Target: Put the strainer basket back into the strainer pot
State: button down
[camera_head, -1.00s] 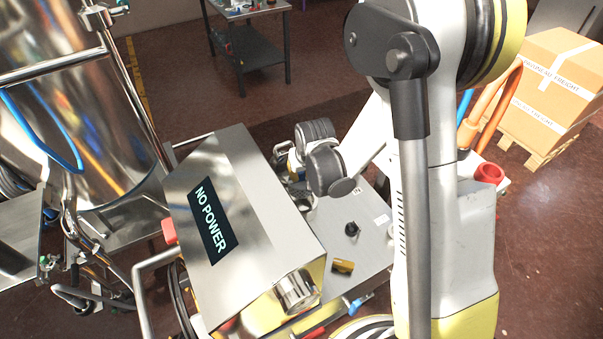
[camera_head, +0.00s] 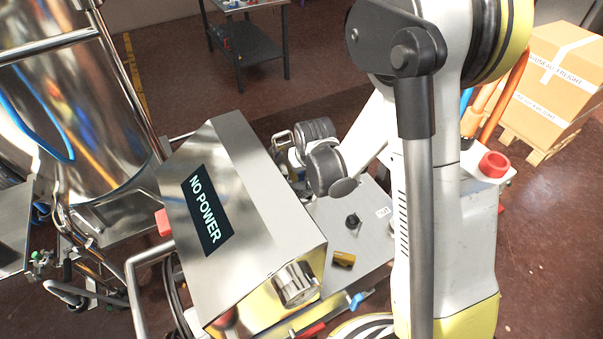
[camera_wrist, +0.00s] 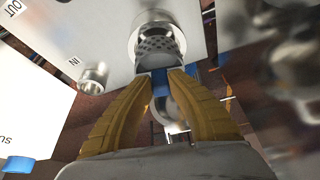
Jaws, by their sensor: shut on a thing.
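In the wrist view my gripper (camera_wrist: 161,78) has its two yellow fingers closed at the tips on the strainer basket (camera_wrist: 160,43), a small perforated metal piece. A shiny round metal rim, which looks like the strainer pot (camera_wrist: 139,22), surrounds the far end of the basket. I cannot tell how deep the basket sits in it. The fingers partly cover the near end of the basket. In the head view the gripper, basket and pot cannot be made out clearly behind the steel box and my arm.
A white panel marked IN and OUT (camera_wrist: 60,35) and a metal stub (camera_wrist: 94,77) lie left of the fingers. A blurred metal cylinder (camera_wrist: 298,65) is close on the right. The steel NO POWER box (camera_head: 262,215) and a large tank (camera_head: 75,110) stand left of my arm.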

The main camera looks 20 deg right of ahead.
aim_at(303, 185)
jog(key=shift+f+b, duration=2.6)
jog(key=shift+f, duration=0.4)
jog(key=shift+f+b, duration=0.25)
jog(key=shift+b, duration=0.15)
jog(key=c, duration=1.3)
grip_release()
jog(key=shift+o, duration=0.2)
jog(key=shift+r, duration=0.1)
jog(key=v, duration=1.1)
jog(key=shift+s+r, duration=0.25)
jog(key=shift+r, duration=0.1)
jog(key=shift+s, duration=0.1)
